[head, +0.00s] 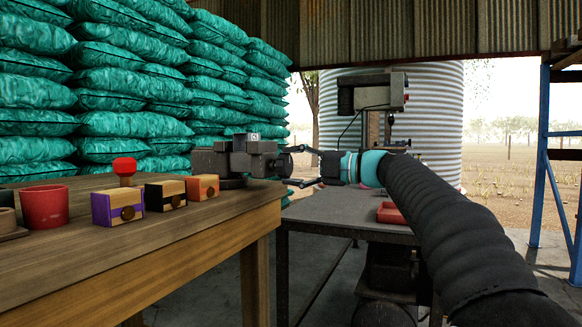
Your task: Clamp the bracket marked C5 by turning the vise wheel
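A dark grey vise (232,166) stands near the far right corner of the wooden bench. A small grey bracket (246,141) with a pale label sits at its jaws; the label is too small to read for sure, and I cannot tell how tightly it is held. The vise wheel (283,163) is at the vise's right side, facing my gripper. My gripper (293,167) reaches in from the right with its fingers spread, one above and one below the wheel's level. It looks open and empty; I cannot tell whether the fingertips touch the wheel.
On the wooden bench (150,245) stand three small blocks, purple-edged (118,207), black (166,194) and orange (203,187), a red knob (125,167) and a red cup (44,206). A grey table (335,216) with a red tray (396,213) is behind my arm. Teal sacks are stacked behind.

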